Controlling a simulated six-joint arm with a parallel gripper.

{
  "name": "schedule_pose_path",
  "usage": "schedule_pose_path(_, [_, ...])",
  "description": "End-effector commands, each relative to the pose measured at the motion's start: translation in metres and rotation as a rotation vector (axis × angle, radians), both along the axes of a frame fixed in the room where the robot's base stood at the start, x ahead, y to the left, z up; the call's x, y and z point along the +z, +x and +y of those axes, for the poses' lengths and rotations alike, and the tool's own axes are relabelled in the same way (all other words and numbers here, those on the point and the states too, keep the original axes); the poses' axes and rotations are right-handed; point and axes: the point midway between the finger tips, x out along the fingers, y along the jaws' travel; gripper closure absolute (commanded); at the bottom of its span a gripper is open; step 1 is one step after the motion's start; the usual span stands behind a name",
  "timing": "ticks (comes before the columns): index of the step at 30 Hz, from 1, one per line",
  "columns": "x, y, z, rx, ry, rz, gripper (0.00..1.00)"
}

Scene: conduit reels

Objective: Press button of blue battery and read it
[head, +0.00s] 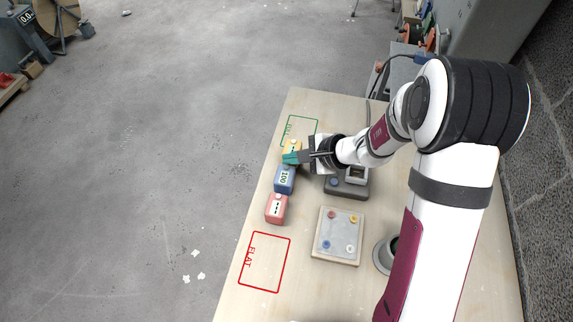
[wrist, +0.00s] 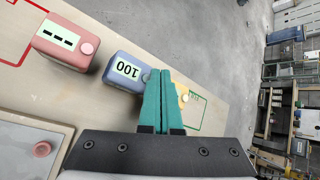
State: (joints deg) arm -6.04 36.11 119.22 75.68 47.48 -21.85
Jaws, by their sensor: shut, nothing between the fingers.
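The blue battery (head: 284,181) stands in a row on the table between the red battery (head: 276,210) and the yellow battery (head: 292,147). Its display reads 100, and it shows upside down in the wrist view (wrist: 122,72). My gripper (head: 290,158) has teal fingers, shut and empty. The yellow battery (wrist: 181,90) is partly hidden behind the fingers.
A red outline marked FLAT (head: 264,262) is empty at the near left of the table. A green outline (head: 299,130) lies at the far end. A light panel with coloured knobs (head: 338,236) and a dark grey device (head: 347,190) stand right of the batteries.

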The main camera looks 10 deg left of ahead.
Motion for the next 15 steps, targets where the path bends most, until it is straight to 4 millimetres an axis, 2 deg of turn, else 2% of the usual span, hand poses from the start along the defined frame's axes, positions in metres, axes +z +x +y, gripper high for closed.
schedule_pose_path(8, [0.002,0.000,0.000,-0.001,0.001,0.000,1.00])
schedule_pose_path(15, [0.025,0.000,0.000,0.000,0.001,-0.002,1.00])
